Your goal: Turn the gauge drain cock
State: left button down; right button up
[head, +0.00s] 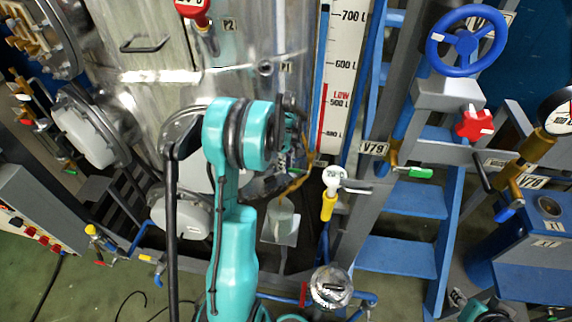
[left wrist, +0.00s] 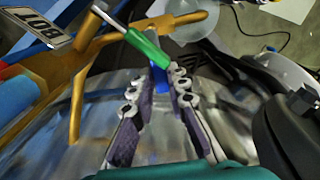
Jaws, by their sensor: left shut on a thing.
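In the left wrist view, a cock with a green-sleeved handle (left wrist: 147,46) sits on brass pipework (left wrist: 96,46) beside a small, partly cut-off plate. My left gripper (left wrist: 168,72) is shut on the lower end of the green handle, its two pale-jointed fingers on either side. In the head view my teal left arm reaches up to the brass pipework (head: 299,182) beside the level gauge scale (head: 340,75). My right gripper does not show.
A large steel vessel (head: 232,60) stands behind my left arm. A white and yellow valve (head: 330,190), another green-handled valve (head: 420,172), a red knob (head: 474,124) and a blue handwheel (head: 466,40) are to the right. Blue steps (head: 405,200) stand below them.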

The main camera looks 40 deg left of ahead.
pick_arm(q)
jog(key=shift+s+n, duration=0.35)
jog(key=shift+n, duration=0.45)
jog(key=c, duration=1.5)
grip_release()
jog(key=shift+r, duration=0.1)
notch_tip(320, 180, up, 7)
jog(key=shift+r, duration=0.15)
